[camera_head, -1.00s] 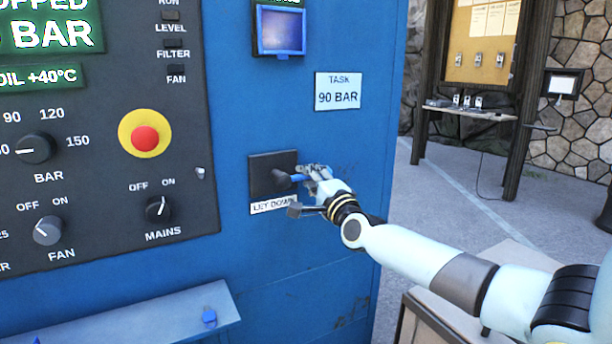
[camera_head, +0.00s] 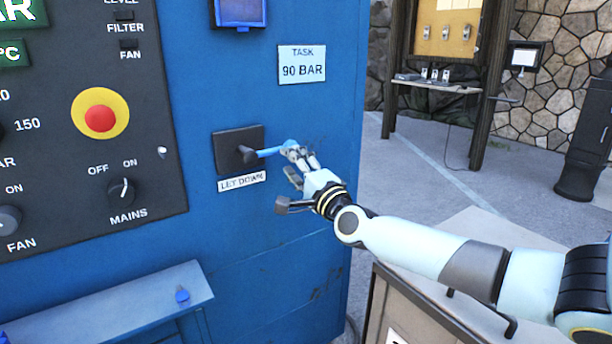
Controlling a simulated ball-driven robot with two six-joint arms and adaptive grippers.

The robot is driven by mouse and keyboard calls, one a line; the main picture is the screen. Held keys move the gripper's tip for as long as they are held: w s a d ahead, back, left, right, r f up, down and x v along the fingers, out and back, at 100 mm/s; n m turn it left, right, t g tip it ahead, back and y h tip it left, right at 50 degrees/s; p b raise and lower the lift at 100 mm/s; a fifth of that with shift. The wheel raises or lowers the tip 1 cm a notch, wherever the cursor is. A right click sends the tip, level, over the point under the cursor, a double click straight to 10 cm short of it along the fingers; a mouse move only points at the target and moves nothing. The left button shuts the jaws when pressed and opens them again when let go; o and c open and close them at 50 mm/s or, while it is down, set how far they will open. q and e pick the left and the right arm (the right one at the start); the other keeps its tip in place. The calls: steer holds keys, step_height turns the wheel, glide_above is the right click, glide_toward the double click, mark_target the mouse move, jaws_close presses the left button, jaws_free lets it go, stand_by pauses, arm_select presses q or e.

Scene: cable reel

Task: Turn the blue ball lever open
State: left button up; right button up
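The blue lever (camera_head: 268,152) points right and slightly up from a dark pivot on a black square plate (camera_head: 226,141). The plate is on the blue cabinet, above a "LET DOWN" label (camera_head: 242,182). My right gripper (camera_head: 299,163) is at the lever's outer end, its fingertips close beside or against it. The fingers partly overlap the lever's tip, so I cannot tell whether they grip it. My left gripper is not in view.
A black panel with a red button (camera_head: 100,118) and a mains knob (camera_head: 121,191) is left of the lever. A "TASK 90 BAR" sign (camera_head: 302,64) is above. A blue ledge (camera_head: 110,308) juts out at lower left. A crate (camera_head: 425,310) stands below my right arm.

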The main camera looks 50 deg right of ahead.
steer(key=v, duration=0.6)
steer(key=shift+s+f, duration=0.1)
stand_by(0.3)
steer(key=s+a+f+n+g+y+b, duration=0.1)
steer(key=s+a+f+n+g, duration=0.35)
steer(key=f, duration=0.85)
steer(key=s+a+f+n+g+y+b, duration=0.1)
steer(key=s+f+g, duration=0.1)
steer(key=s+f, duration=0.8)
steer(key=s+a+f+n+g+y+b, duration=0.1)
steer(key=s+a+f+n+g, duration=0.15)
steer(key=f, duration=1.45)
steer(key=s+a+f+n+g, duration=0.2)
steer(key=s+f+n+g, duration=0.1)
steer(key=s, duration=0.6)
steer(key=s+a+f+n+g, duration=0.2)
steer(key=s+f+n, duration=0.4)
steer(key=s, duration=0.4)
steer(key=s+a+f+n+g+y+b, duration=0.1)
steer(key=s+a+f+n+g, duration=0.2)
steer(key=s+f, duration=0.3)
steer(key=s+n+g, duration=0.1)
steer(key=s, duration=0.2)
steer(key=shift+s+f+g, duration=0.4)
